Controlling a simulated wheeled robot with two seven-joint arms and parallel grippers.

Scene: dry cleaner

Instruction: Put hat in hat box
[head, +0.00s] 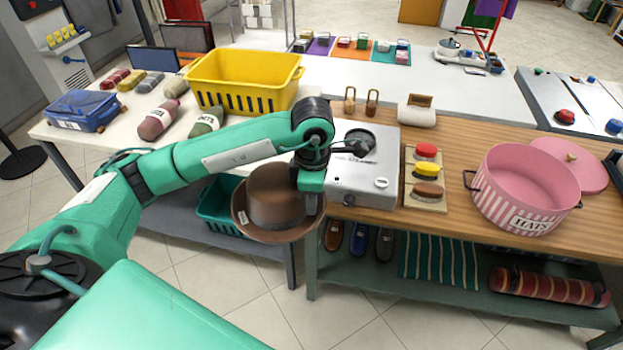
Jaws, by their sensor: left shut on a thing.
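A brown felt hat (274,203) with a dark band hangs in the air in front of the table's front edge, left of the steamer. My left gripper (312,190) is shut on the hat at its right side; the fingertips are partly hidden. The hat box (522,190) is a round pink box with striped sides and a "HATS" label. It stands open and looks empty on the wooden table at the right. Its pink lid (572,163) lies behind it to the right. My right gripper is not in view.
A yellow basket (245,68), bottles and a blue case (83,110) are at the left. A shelf below holds shoes and rolled cloth.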

